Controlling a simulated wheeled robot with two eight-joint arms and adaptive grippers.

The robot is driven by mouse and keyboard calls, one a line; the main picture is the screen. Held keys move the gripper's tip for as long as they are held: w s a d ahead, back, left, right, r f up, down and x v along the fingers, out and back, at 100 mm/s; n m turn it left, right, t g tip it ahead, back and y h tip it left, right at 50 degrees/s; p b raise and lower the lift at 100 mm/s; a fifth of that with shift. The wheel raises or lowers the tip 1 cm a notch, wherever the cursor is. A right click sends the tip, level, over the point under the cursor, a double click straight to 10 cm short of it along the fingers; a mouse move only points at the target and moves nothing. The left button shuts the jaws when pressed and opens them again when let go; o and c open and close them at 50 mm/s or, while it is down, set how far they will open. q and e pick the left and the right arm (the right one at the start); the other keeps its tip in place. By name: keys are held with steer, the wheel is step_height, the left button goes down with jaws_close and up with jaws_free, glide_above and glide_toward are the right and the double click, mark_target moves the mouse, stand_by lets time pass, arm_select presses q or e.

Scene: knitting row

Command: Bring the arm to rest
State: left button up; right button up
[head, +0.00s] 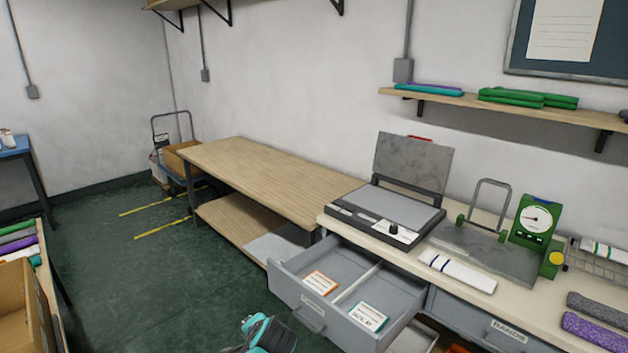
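A teal and dark grey part of one of my arms (266,335) shows at the bottom edge, left of the middle, in front of an open drawer (310,313). I cannot tell which arm it belongs to. No fingertips can be made out, and neither gripper shows clearly. The rest of the arm is cut off by the frame.
The open grey drawer juts out from the workbench (470,283) and holds an orange-edged card (320,283) and a green-edged card (368,316). A flat-bed device with a raised lid (412,165) and a green dial scale (535,220) stand on top. Green floor (130,270) lies clear at left.

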arm_select(q)
steer(key=s+a+r+n+h, duration=0.1)
steer(key=s+n, duration=0.3)
steer(key=s, duration=0.6)
steer(key=s+a+n+h, duration=0.2)
steer(key=s+n+h, duration=0.1)
steer(key=s, duration=0.7)
steer(key=shift+s+r+n+g, duration=0.3)
steer(key=shift+r+n+g, duration=0.1)
steer(key=shift+n, duration=0.4)
